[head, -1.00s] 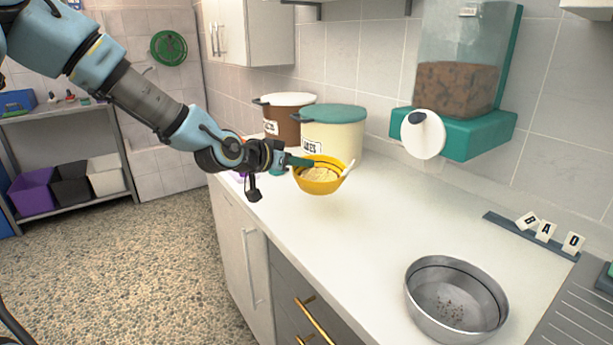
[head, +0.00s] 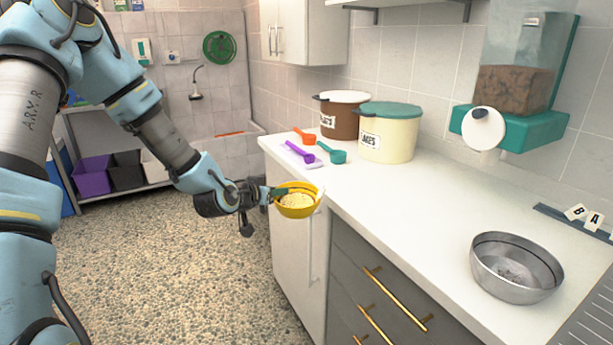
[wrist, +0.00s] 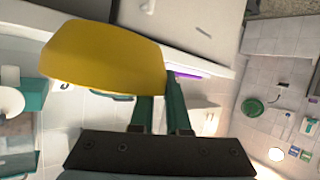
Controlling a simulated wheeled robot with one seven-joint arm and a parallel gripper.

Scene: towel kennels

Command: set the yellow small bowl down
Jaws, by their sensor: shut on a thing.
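The yellow small bowl (head: 297,209) holds pale flaky food and looks roughly level in the head view. My gripper (head: 277,193) is shut on its left rim. The bowl appears in front of the counter's front edge, over the cabinet fronts, and not resting on anything. In the wrist view the bowl's yellow outer wall (wrist: 100,58) fills the upper left, beside my gripper's teal fingers (wrist: 162,112). The fingertips at the rim are partly hidden by the bowl.
The white counter (head: 400,203) has clear room in its middle. A steel bowl (head: 515,268) stands at the right, near the front edge. Orange, purple and teal scoops (head: 333,153) lie at the far left. A brown bin (head: 341,116) and a cream bin (head: 386,134) stand behind.

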